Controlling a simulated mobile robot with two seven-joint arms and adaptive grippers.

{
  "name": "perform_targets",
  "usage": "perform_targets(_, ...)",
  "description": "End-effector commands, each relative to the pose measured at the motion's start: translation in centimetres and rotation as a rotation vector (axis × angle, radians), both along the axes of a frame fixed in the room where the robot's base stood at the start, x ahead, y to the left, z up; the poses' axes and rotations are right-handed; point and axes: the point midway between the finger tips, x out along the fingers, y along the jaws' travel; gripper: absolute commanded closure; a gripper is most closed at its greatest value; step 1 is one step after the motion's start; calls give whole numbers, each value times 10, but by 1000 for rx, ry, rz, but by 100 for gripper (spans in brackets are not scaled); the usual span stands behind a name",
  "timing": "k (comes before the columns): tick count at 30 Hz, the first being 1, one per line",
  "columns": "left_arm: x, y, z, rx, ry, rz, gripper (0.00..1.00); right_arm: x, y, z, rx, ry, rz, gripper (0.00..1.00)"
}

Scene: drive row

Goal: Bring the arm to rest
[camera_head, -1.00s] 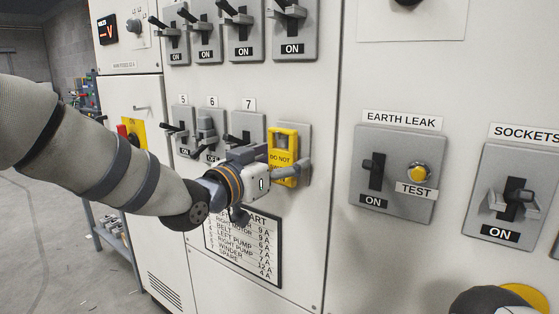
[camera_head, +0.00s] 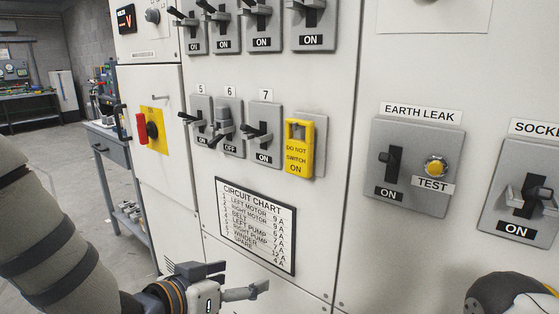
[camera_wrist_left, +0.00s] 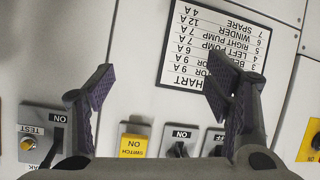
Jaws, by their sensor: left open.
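My left arm (camera_head: 55,235) comes in from the left and hangs low in the head view. My left gripper (camera_head: 240,281) is open and empty, below the circuit chart (camera_head: 256,224) and in front of the lower cabinet panel. In the left wrist view the two fingers (camera_wrist_left: 160,88) stand wide apart with only the cabinet face between them. The yellow "do not switch on" guard (camera_head: 300,160) sits on the rightmost switch of the lower row, apart from the gripper. Part of my right arm (camera_head: 510,296) shows at the bottom right; its gripper is out of view.
Several levered switches cover the cabinet face above; switch 6 (camera_head: 226,127) reads OFF. The earth leak switch (camera_head: 418,165) and sockets switch (camera_head: 522,195) jut out at right. A red handle on a yellow plate (camera_head: 160,140) and a workbench (camera_head: 105,140) are left, beside open floor.

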Motion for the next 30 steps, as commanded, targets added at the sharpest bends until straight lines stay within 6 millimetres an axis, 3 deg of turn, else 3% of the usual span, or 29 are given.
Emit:
perform_targets(1, -25, 8, -37, 26, 115, 23, 28, 5, 0, 5, 0, -15, 0, 100)
perform_targets(3, -67, 24, -91, 67, 287, 65, 28, 8, 0, 8, 0, -27, 0, 100)
perform_targets(5, -109, 38, -131, 107, 433, 101, 28, 11, 0, 11, 1, -37, 0, 100)
perform_targets(7, -165, 55, -171, 160, 602, 140, 28, 14, 0, 14, 0, -49, -1, 100)
perform_targets(10, -250, 81, -210, 243, 835, 197, 28, 19, 0, 19, 0, -66, -2, 100)
perform_targets(12, -307, 98, -224, 302, 977, 230, 28, 22, 0, 22, 1, -77, -2, 100)
perform_targets(15, -371, 117, -230, 375, 1132, 267, 28, 25, 0, 25, 0, -88, -2, 100)
perform_targets(18, -408, 129, -230, 421, 1221, 289, 28, 27, 0, 27, 1, -93, -2, 100)
perform_targets(20, -419, 132, -229, 435, 1247, 296, 28, 27, 0, 27, 1, -94, -2, 100)
perform_targets(30, -422, 133, -230, 438, 1256, 297, 28, 26, 0, 26, 1, -91, -2, 100)
